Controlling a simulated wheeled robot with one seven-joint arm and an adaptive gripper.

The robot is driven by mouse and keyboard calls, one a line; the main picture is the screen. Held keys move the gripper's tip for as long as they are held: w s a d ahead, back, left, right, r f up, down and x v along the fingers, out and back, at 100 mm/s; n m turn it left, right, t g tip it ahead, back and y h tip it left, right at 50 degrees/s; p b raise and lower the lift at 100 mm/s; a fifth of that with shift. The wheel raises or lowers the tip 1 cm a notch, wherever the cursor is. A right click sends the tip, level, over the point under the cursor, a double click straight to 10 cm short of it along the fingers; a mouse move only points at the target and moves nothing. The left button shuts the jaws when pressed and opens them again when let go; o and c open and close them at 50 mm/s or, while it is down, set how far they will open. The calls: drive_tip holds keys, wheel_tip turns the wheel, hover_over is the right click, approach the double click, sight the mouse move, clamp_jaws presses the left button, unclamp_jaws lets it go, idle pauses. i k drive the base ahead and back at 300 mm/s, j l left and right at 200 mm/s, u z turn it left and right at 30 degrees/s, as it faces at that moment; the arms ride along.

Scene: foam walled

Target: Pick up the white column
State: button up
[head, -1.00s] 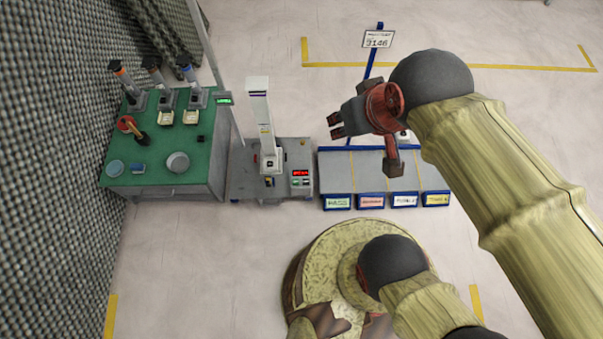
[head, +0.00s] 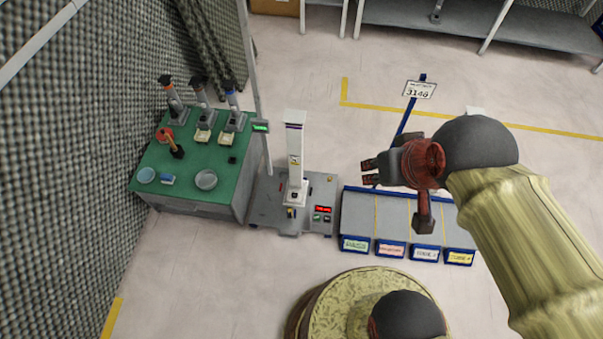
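The white column (head: 295,158) stands upright on a grey machine base (head: 265,208), with a dark band near its top and small labels on its front. My gripper (head: 369,172) is to the right of the column, apart from it, its fingers pointing left towards it. The two dark fingers show a gap between them with nothing in it. The gripper hangs in front of the tray rack in the picture; its exact height is hard to tell.
A green table (head: 190,170) with several small instruments and dishes stands left of the column. A thin pole (head: 256,90) rises beside the base. A blue-edged rack (head: 395,212) with labelled bins and a number sign (head: 420,90) is on the right. A foam wall (head: 60,150) closes the left side.

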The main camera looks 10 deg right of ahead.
sight(296, 190)
drive_tip(key=i+j+z, duration=0.1)
drive_tip(key=j+z, duration=0.15)
drive_tip(key=z, duration=0.15)
drive_tip(key=j+z, duration=0.25)
drive_tip(key=z, duration=0.15)
drive_tip(key=j+z, duration=0.2)
drive_tip(key=j, duration=1.35)
drive_tip(key=j+z, duration=0.25)
drive_tip(key=j, duration=1.3)
